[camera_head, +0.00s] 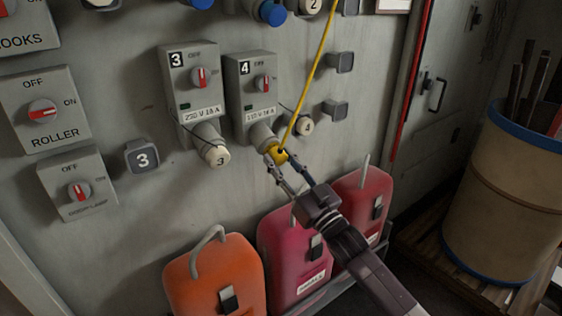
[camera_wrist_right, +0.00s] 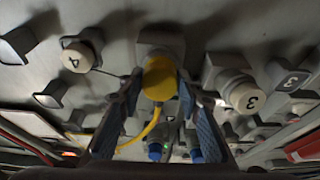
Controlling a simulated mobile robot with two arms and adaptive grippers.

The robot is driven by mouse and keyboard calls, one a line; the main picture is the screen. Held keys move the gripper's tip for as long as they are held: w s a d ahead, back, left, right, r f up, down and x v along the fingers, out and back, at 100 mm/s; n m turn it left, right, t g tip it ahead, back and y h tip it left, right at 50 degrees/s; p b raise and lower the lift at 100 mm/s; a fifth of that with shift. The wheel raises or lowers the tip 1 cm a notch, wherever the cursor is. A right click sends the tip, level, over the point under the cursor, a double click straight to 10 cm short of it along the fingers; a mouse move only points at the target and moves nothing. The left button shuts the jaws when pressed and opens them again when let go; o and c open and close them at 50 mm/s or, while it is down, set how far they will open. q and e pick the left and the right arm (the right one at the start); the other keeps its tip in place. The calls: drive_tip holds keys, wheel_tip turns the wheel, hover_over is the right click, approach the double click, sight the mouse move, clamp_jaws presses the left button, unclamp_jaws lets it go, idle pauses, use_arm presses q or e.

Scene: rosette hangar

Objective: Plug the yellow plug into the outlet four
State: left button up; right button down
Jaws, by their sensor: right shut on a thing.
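The yellow plug (camera_head: 279,155) is at the mouth of the angled grey socket of outlet four (camera_head: 262,138), below the box marked 4. In the right wrist view the plug (camera_wrist_right: 160,80) sits between the fingers and lines up with the grey socket (camera_wrist_right: 160,43) behind it. I cannot tell how deep it sits. Its yellow cable (camera_head: 309,80) runs up to the top of the head view. My right gripper (camera_head: 284,170) is shut on the plug; its two fingers show in the right wrist view (camera_wrist_right: 160,100). My left gripper is not in view.
A white cap marked 4 (camera_head: 305,126) is beside outlet four. Outlet three (camera_head: 208,134) is to the left, with a cap marked 3 (camera_head: 217,157) on it. Orange (camera_head: 215,275) and red canisters (camera_head: 283,245) stand below. A barrel (camera_head: 495,200) stands at right.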

drive_tip(key=shift+w+a+r, duration=0.2)
drive_tip(key=shift+w+a, duration=0.1)
drive_tip(key=shift+w, duration=0.1)
idle(0.8)
drive_tip(key=c, duration=1.3)
unclamp_jaws()
